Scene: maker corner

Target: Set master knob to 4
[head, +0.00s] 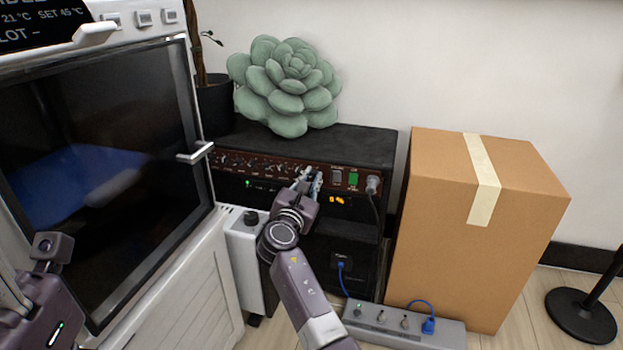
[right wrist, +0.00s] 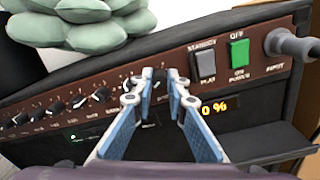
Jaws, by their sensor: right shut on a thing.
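The black amplifier (head: 365,148) stands against the wall, with a dark red control panel (right wrist: 108,68) carrying a row of knobs. My right gripper (head: 310,178) is at the right end of that row. In the right wrist view its blue-padded fingers (right wrist: 163,84) are shut on the rightmost knob (right wrist: 159,80), which they mostly hide; its pointer and label cannot be read. An orange display (right wrist: 214,108) beside the fingers shows "0 %", its left part covered. My left gripper (head: 30,290) is at the lower left edge, away from the amplifier; its fingers are not clear.
A grey standby switch (right wrist: 204,66) and green power switch (right wrist: 238,54) sit right of the knob, then a plugged-in jack (right wrist: 290,45). A succulent (head: 290,85) rests on top. A white machine (head: 110,150) stands left, a cardboard box (head: 440,230) right, a power strip (head: 390,322) in front.

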